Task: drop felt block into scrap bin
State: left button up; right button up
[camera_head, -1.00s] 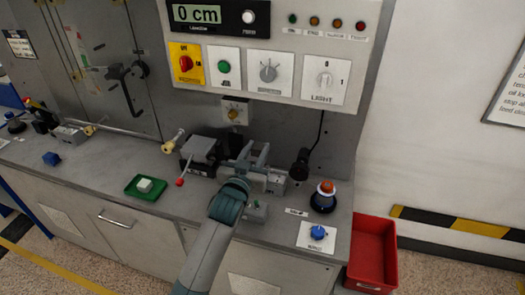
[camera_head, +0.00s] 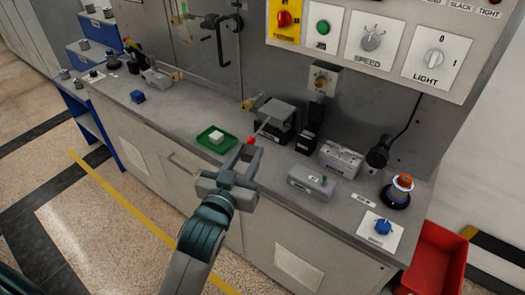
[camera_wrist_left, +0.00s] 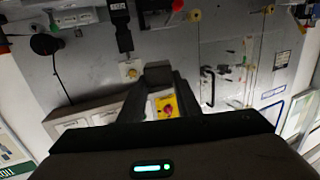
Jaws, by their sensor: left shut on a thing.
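My left gripper (camera_head: 243,155) is in front of the bench's front edge, below the green tray. Its fingers are apart with a small grey block (camera_wrist_left: 157,74) between their tips in the wrist view; I take this to be the felt block. The scrap bin appears to be the red open bin (camera_head: 437,260) on the floor beyond the right end of the bench, well right of the gripper. My right gripper is out of view.
A green tray (camera_head: 203,141) with a white block (camera_head: 217,137) lies on the bench. A red-tipped lever (camera_head: 251,140) is close behind the gripper. A grey box (camera_head: 313,182), an orange-topped button (camera_head: 402,184) and a blue knob (camera_head: 383,227) stand toward the bin.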

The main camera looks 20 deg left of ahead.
aim_at(419, 270)
jog(key=z, duration=1.1)
